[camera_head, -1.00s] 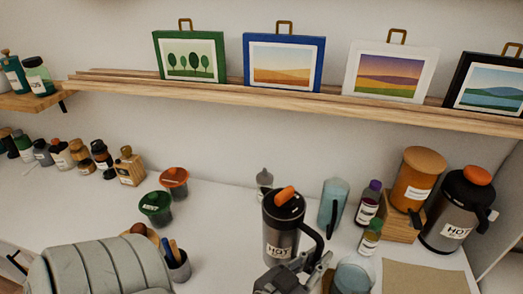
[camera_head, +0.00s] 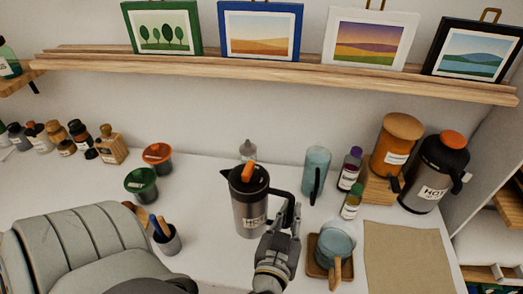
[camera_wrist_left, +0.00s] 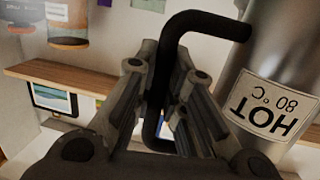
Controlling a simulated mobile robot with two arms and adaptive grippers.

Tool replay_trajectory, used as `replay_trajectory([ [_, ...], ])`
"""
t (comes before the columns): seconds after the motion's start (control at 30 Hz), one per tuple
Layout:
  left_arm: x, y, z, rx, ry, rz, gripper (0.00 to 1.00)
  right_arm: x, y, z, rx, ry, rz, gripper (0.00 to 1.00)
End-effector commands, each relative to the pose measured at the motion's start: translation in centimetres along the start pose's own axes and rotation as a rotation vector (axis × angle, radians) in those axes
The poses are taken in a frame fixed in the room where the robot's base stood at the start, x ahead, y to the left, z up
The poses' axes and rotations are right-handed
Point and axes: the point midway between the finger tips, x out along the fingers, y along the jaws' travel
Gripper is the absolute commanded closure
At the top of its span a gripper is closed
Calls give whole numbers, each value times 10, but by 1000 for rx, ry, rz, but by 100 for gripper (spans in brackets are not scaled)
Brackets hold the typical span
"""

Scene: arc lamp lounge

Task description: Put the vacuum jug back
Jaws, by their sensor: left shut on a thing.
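The vacuum jug (camera_head: 248,212) is a steel jug with a black lid, an orange knob and a HOT label, upright over the middle of the white counter. My left gripper (camera_head: 275,238) is shut on its black handle, on the jug's right side. The left wrist view shows the handle (camera_wrist_left: 195,25) between the fingers (camera_wrist_left: 160,100) and the jug's steel side (camera_wrist_left: 285,60) with its HOT 80 °C label. I cannot tell whether the jug's base touches the counter. My right gripper is not in view.
A teal pot (camera_head: 336,246) sits on a small wooden tray right of my gripper.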

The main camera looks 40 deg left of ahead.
Motion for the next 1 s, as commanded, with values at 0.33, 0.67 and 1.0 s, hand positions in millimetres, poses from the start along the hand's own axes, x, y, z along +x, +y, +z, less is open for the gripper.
replay_trajectory([
  [0.33, 1, 1, 8, -17, 3, -122, 100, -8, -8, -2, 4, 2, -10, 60],
  [0.67, 57, -4, 22, -16, 8, -131, 100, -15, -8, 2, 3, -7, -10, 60],
  [1.0, 127, -10, 62, -14, 5, -130, 100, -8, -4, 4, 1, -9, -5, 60],
])
